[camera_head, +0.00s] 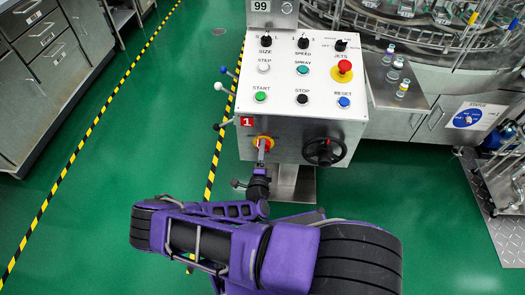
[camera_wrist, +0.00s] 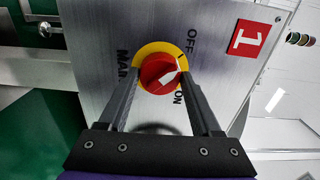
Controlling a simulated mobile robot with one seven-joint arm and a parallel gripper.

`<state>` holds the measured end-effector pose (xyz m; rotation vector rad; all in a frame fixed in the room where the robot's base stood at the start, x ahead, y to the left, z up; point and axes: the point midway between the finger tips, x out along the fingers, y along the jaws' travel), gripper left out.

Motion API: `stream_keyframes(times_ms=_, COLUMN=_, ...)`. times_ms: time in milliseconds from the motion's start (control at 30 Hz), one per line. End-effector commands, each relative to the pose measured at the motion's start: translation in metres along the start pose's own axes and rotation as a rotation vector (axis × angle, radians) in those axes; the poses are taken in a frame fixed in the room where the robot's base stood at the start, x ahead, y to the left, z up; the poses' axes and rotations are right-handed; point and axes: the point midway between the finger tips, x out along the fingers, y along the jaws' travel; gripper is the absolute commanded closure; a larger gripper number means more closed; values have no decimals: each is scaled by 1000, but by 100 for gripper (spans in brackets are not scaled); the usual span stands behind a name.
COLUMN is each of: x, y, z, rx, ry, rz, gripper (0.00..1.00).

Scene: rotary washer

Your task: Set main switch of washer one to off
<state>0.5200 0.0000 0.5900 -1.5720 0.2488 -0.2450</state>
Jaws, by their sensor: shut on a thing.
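The main switch of washer one is a red rotary knob (camera_wrist: 158,74) on a yellow ring (camera_wrist: 149,49), on the front of the grey control box (camera_head: 290,146). In the head view the switch (camera_head: 264,139) sits at the box's lower left, near the red "1" label (camera_head: 246,121). My gripper (camera_wrist: 162,75) is shut on the knob, one finger on each side. The knob's white mark lies on its right side in the wrist view, between the OFF and ON lettering. Its exact setting is hard to tell. My gripper (camera_head: 262,150) partly hides the switch in the head view.
A black handwheel (camera_head: 325,152) is right of the switch. Levers with ball ends (camera_head: 219,87) stick out left of the box. Buttons and an emergency stop (camera_head: 344,68) are on top. Vials (camera_head: 402,88) stand at the right.

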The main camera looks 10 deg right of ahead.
Motion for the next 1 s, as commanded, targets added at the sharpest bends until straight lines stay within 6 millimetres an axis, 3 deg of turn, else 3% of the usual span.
stream_keyframes(times_ms=167, x=-1, y=1, z=-1, rx=-3, ry=2, rz=3, gripper=90)
stream_keyframes(times_ms=200, x=-1, y=1, z=-1, rx=-3, ry=2, rz=3, gripper=33)
stream_keyframes(times_ms=367, x=0, y=1, z=-1, rx=-2, ry=1, rz=2, gripper=5)
stream_keyframes(times_ms=767, x=-7, y=0, z=0, rx=1, ry=0, rz=1, gripper=5)
stream_keyframes(times_ms=1000, x=-54, y=-1, z=1, rx=-1, ry=-2, rz=3, gripper=5)
